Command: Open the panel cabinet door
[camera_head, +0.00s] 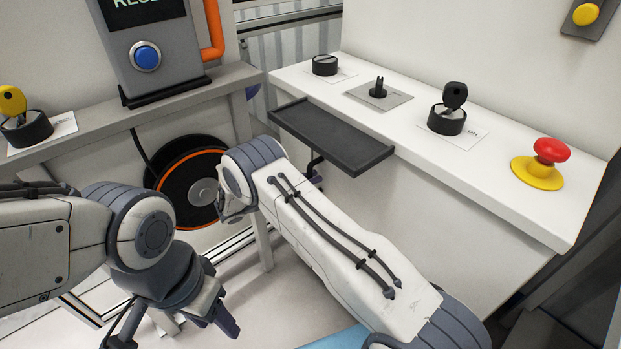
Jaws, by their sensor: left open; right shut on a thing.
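The white panel cabinet (455,165) stands at the right, with controls on its top. Its white front face (430,235) shows below the top, and I see no open gap in it. My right arm reaches up from the lower right across this front. Most of its hand is hidden behind its own forearm. A small dark part of my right gripper (316,174) shows under the black tray, shut on what looks like a dark handle; the grip itself is mostly hidden. My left gripper (174,328) is open and empty at the lower left, pointing down.
A black tray (335,138) juts from the cabinet front, close above my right arm. A red emergency button (551,151) and a black key switch (447,120) sit on top. A hose reel (190,185) is at left, under a grey bench (150,105).

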